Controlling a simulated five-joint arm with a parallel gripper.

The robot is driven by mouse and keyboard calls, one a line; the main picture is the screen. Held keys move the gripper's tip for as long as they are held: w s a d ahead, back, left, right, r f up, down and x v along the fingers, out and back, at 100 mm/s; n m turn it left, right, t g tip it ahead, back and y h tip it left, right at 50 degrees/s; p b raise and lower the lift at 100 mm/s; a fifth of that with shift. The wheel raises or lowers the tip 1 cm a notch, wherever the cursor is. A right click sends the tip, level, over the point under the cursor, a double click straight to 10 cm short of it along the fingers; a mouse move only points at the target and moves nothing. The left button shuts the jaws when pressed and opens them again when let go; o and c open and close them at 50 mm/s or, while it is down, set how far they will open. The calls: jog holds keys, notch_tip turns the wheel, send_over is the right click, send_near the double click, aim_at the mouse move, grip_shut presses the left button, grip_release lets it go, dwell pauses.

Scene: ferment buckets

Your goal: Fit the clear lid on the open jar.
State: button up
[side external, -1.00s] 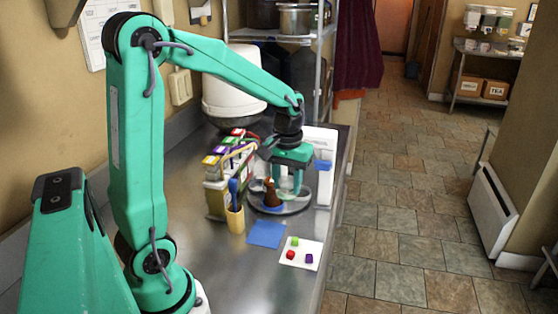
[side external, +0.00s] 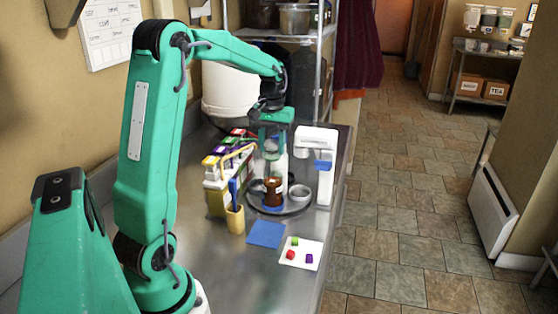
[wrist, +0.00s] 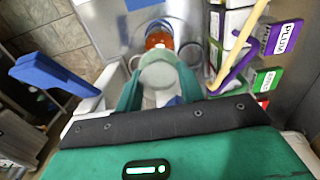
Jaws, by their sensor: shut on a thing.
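My gripper (side external: 271,150) is above the round dark tray (side external: 257,207), shut on the clear lid (wrist: 161,73). In the wrist view the lid is a pale, see-through disc between the teal fingers of my gripper (wrist: 160,84). In the side view the lid (side external: 271,154) is faint and hard to make out. The brown jar (side external: 272,191) stands upright on the tray, below the gripper. In the wrist view the orange-brown jar (wrist: 158,39) shows just beyond the lid, which hides part of it. The lid looks apart from the jar.
A grey ring-shaped piece (side external: 299,193) is on the tray's right side. A white stand with a blue part (side external: 318,150) rises to the right. Boxes with coloured labels (side external: 215,170) and a tan cup with a blue-handled tool (side external: 235,219) are left. A blue mat (side external: 266,234) lies in front.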

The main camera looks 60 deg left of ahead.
aim_at(272, 159)
jog(key=shift+f, duration=0.15)
jog(key=shift+f, duration=2.35)
jog(key=shift+f, duration=0.85)
dwell(2.2)
jog(key=o, duration=1.5)
jog(key=shift+r, duration=0.15)
jog(key=shift+r, duration=3.85)
